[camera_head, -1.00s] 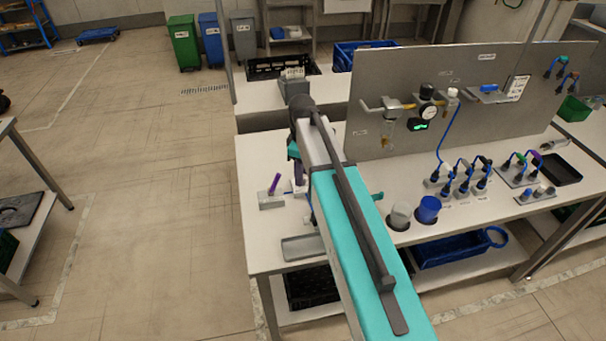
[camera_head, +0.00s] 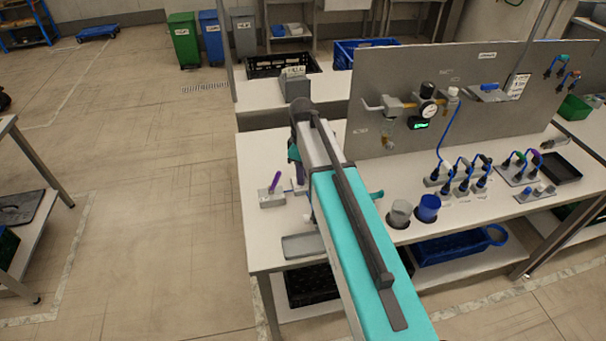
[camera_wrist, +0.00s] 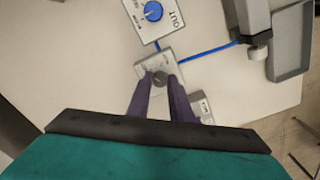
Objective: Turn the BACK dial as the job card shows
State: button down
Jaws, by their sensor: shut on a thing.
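In the wrist view, a dark grey round dial (camera_wrist: 160,78) sits on a small light plate (camera_wrist: 144,70) with lettering too small to read. My gripper (camera_wrist: 161,80) points down at it with its two purple fingers, one on each side, shut on the dial. A larger plate above it carries a blue dial (camera_wrist: 153,11) and the word OUT. I cannot read which dial is marked BACK. In the head view my arm hides most of the gripper and this dial. A small white card (camera_head: 517,86) hangs on the panel, too small to read.
A blue line (camera_wrist: 208,48) runs beside the plates. A grey tray (camera_wrist: 292,40) lies at the right of the wrist view. Two cups (camera_head: 400,213) and several blue-hosed fittings (camera_head: 462,178) stand to the right.

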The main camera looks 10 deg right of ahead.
jog(key=shift+m, duration=0.5)
jog(key=m+b, duration=0.1)
jog(key=m, duration=0.4)
jog(key=m+b, duration=0.1)
jog(key=m, duration=0.5)
dwell(0.3)
jog(key=c, duration=1.6)
grip_release()
jog(key=shift+r, duration=0.15)
jog(key=shift+r+p, duration=4.25)
jog(key=shift+r, duration=2.55)
